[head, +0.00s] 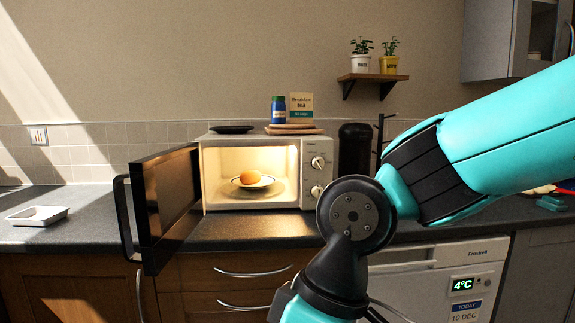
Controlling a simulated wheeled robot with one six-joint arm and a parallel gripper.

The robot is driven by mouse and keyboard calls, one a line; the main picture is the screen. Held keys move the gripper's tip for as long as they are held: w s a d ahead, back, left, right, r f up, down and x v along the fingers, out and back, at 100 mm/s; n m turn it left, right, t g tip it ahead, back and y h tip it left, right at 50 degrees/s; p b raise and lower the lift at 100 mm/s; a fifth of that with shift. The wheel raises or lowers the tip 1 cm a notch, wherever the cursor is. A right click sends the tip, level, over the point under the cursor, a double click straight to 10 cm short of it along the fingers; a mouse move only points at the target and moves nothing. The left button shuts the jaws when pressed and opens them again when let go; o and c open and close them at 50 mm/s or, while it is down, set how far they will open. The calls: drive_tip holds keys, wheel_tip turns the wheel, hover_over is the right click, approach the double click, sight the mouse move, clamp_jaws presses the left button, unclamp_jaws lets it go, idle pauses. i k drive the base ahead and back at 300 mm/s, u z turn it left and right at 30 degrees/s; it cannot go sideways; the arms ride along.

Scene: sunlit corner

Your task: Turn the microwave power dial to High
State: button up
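The white microwave (210,180) stands on the counter with its black-framed door (165,205) swung wide open to the left. Its lit inside holds a plate (264,184) with a round orange-brown item (248,177) on it. Two round dials sit on the right-hand panel, an upper dial (317,162) and a lower dial (316,191). Their labels are too small to read, so I cannot tell which is power or where each is set. My teal arm crosses the right side, in front of the counter. My gripper is not in view.
A dark plate (231,129), a blue jar (278,109) and a tea box (301,106) on a board (294,130) sit atop the microwave. A black canister (354,148) stands close on its right. A white tray (38,215) lies far left. The open door overhangs the counter's front edge.

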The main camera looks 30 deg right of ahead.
sight(318, 163)
drive_tip(key=z, duration=0.45)
drive_tip(key=i, duration=0.85)
drive_tip(key=z, duration=0.85)
